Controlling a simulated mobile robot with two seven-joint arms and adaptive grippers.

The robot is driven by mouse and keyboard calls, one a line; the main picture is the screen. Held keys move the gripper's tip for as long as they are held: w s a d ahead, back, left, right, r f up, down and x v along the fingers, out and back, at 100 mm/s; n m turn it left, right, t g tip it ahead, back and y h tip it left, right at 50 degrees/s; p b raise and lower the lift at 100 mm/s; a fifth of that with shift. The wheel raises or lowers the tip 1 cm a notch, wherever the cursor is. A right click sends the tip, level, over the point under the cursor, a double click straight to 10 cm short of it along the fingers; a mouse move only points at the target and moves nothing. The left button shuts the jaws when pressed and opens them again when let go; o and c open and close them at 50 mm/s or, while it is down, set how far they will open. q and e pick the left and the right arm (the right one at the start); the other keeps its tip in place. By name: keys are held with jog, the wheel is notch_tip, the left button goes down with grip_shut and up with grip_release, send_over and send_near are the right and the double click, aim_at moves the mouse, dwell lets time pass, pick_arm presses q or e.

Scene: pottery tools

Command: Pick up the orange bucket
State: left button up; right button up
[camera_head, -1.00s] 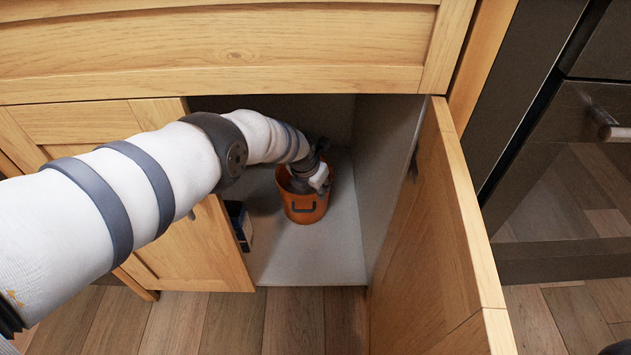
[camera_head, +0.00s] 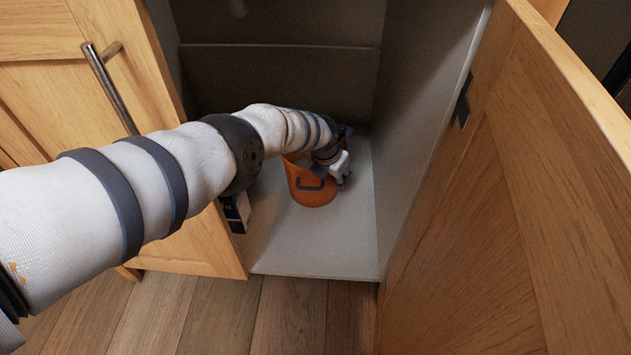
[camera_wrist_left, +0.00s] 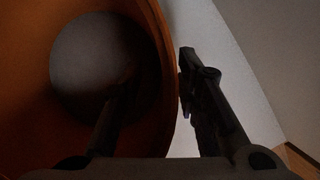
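The orange bucket (camera_head: 313,193) stands on the white cabinet floor, leaning slightly, with a dark handle on its front. Its rim is partly hidden by my left arm. My left gripper (camera_head: 338,168) is at the bucket's right side, its fingers mostly hidden in the head view. In the left wrist view, the left gripper (camera_wrist_left: 158,62) straddles the bucket wall. One finger is inside the bucket (camera_wrist_left: 152,125) and the other is outside, close to the wall. The fingers are apart, and I see no clear grip. My right gripper is out of view.
The open right cabinet door (camera_head: 480,220) and the open left door (camera_head: 195,235) flank the opening. A small dark-and-white item (camera_head: 236,213) stands by the left door. The cabinet floor (camera_head: 315,250) is clear in front of the bucket.

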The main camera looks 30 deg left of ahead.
pick_arm(q)
jog(key=shift+r, duration=0.2)
grip_shut()
jog(key=shift+w+a+r, duration=0.1)
jog(key=shift+w+r, duration=0.1)
jog(key=shift+r, duration=0.05)
